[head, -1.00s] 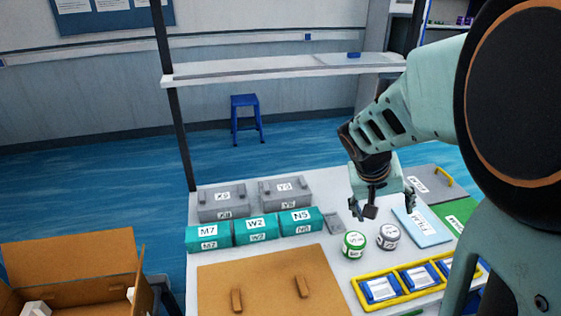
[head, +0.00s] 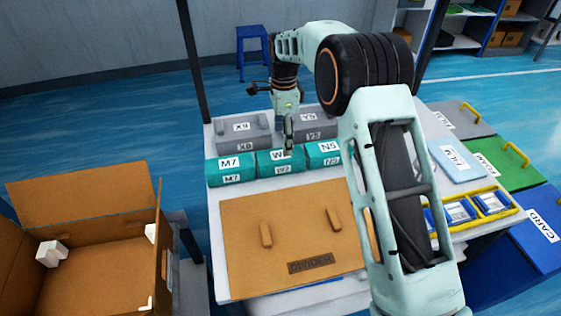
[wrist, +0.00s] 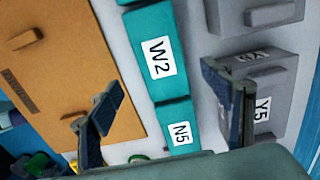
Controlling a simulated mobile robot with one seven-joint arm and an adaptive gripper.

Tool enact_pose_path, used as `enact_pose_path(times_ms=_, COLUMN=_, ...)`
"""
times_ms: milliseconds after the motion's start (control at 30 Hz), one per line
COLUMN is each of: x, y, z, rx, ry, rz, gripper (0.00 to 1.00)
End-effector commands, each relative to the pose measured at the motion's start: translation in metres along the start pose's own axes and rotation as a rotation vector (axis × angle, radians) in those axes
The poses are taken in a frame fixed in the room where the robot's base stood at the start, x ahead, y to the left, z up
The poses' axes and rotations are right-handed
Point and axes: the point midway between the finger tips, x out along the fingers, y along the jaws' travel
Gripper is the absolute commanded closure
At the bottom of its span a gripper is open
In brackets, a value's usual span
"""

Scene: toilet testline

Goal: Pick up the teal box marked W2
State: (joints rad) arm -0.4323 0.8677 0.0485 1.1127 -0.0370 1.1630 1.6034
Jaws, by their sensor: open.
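The teal box marked W2 (head: 267,165) stands in the middle of a row of teal boxes on the white table. My gripper (head: 289,146) is above it in the head view, and a finger covers part of its top label. In the wrist view, the W2 box (wrist: 149,24) shows its label in the upper middle, beyond the open fingers of my gripper (wrist: 165,100). The jaws are apart and empty. The fingers' height above the box is hard to judge.
Teal boxes M7 (head: 229,163) and N5 (head: 327,150) flank W2 closely. Grey boxes X9 (head: 238,130) and Y5 (head: 317,121) stand behind. A brown divider board (head: 285,215) lies in front. An open cardboard box (head: 100,275) is at left.

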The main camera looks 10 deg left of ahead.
Motion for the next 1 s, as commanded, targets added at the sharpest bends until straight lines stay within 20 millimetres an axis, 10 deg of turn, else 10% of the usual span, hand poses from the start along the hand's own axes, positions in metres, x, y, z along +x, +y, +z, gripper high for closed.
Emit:
enact_pose_path(times_ms=700, x=0.083, y=-0.001, z=0.008, rx=-0.004, ry=0.003, rz=0.001, gripper=0.28)
enact_pose_path(times_ms=1000, x=0.089, y=-0.002, z=0.008, rx=-0.004, ry=0.003, rz=-0.001, gripper=0.31)
